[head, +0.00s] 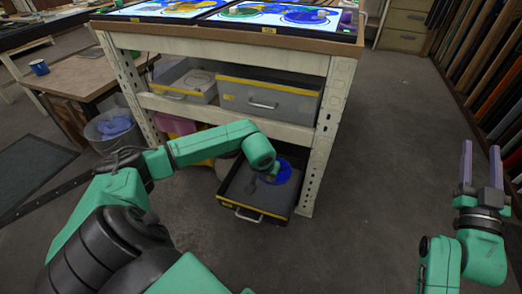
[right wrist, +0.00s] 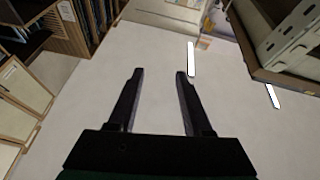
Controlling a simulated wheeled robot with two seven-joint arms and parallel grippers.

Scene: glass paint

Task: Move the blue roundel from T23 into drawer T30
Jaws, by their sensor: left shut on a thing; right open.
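The blue roundel (head: 284,172) is a round blue disc low under the workbench, over the open bottom drawer (head: 255,212). My left gripper (head: 271,174) is shut on the roundel at its left side, inside the drawer's outline. I cannot tell whether the roundel touches the drawer floor. The drawer is dark inside, with a pale handle and a yellow strip on its front, and it is pulled out. My right gripper (head: 481,165) is open and empty at the right, apart from the bench.
The workbench (head: 215,48) carries lit panels with coloured glass. Two grey drawers (head: 268,98) sit on its middle shelf, and its right leg (head: 318,160) stands beside the open drawer. A bucket (head: 115,128) is at the left. Sheet racks (head: 490,60) line the right; floor between is clear.

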